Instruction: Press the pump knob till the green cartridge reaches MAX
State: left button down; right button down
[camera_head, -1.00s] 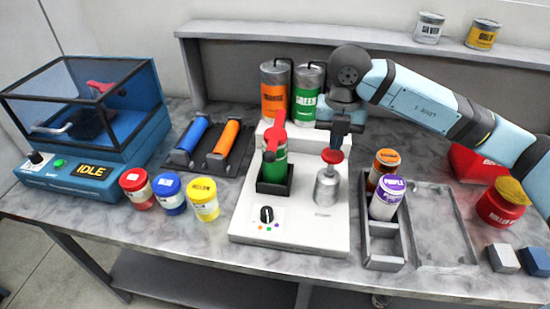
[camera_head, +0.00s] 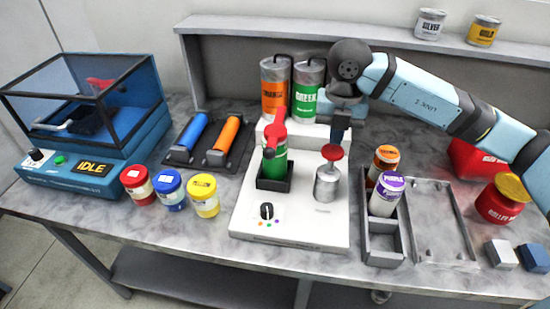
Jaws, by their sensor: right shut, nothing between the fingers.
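The pump knob (camera_head: 332,152) is a red cap on a stem above a silver cylinder (camera_head: 327,186), on the right of the white machine (camera_head: 290,236). My right gripper (camera_head: 337,142) is shut and empty, pointing down right over the knob. Whether its tips touch the knob I cannot tell. The green cartridge (camera_head: 273,168) stands upright in a black holder (camera_head: 274,186) under a red lever-like part (camera_head: 276,130). Its upper part looks paler than the green below, and a MAX mark is too small to read. My left gripper is not in view.
Orange (camera_head: 274,88) and green (camera_head: 308,92) canisters stand behind the machine. A grey rack (camera_head: 384,247) with orange and purple-labelled jars is close on the right. Several coloured jars stand left. A grey tray (camera_head: 440,215) on the right is empty.

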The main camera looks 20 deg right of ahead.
jog(key=shift+r, duration=0.15)
notch_tip(320, 180, up, 6)
jog(key=p, duration=0.3)
jog(key=shift+f, duration=0.2)
dwell(0.4)
